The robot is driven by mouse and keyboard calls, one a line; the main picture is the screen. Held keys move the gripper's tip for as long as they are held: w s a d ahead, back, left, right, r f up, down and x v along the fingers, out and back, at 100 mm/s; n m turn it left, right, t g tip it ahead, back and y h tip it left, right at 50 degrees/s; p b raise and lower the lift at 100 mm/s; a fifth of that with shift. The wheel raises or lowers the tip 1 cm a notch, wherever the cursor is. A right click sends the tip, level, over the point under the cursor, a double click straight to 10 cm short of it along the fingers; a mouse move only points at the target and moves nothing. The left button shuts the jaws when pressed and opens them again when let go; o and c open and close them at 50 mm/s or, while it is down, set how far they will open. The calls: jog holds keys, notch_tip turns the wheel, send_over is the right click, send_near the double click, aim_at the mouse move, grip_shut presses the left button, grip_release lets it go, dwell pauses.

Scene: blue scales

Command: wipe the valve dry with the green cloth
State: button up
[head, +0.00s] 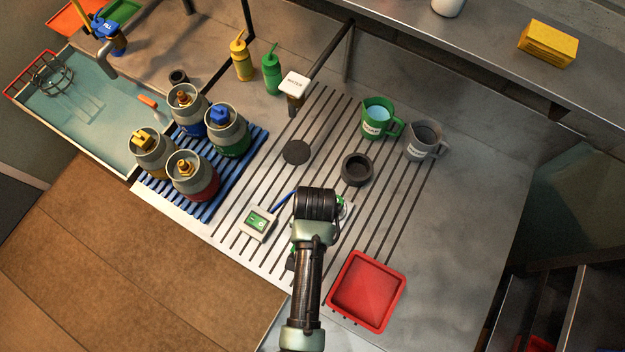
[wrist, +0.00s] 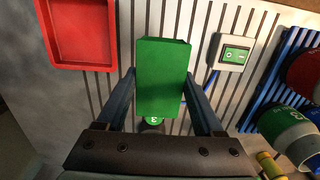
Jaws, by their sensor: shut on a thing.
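My gripper (wrist: 160,88) is shut on a green block-like thing, which I take for the green cloth (wrist: 162,60), held between its two fingers in the wrist view. In the head view my own arm hides the fingers and most of what they hold. A small green part marked 3 (wrist: 152,121) shows just below the cloth; I cannot tell what it belongs to. Several grey canisters with valves on top stand at the left: a blue valve (head: 220,113), a yellow one (head: 144,137) and two orange ones (head: 184,97) (head: 180,165). Which valve is meant, or wet, I cannot tell.
The canisters stand on or beside a blue ribbed mat (head: 247,150). Beyond are a black ring (head: 356,169), dark disc (head: 296,152), green jug (head: 378,118) and grey jug (head: 423,141).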

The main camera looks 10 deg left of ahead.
jog(key=w+d+f+b, duration=0.3)
jog(key=w+b, duration=0.4)
jog(key=w, duration=0.2)
jog(key=shift+w+f, duration=0.25)
jog(key=shift+f, duration=0.1)
jog(key=shift+d, duration=0.1)
dwell(0.3)
jog(key=shift+f+b, duration=0.35)
jog(key=shift+f, duration=0.3)
dwell(0.6)
jog(key=shift+s+r, duration=0.1)
jog(key=shift+s+a+p, duration=0.25)
jog(key=shift+s+p, duration=0.55)
jog(key=shift+p, duration=0.1)
jog(key=shift+w, duration=0.15)
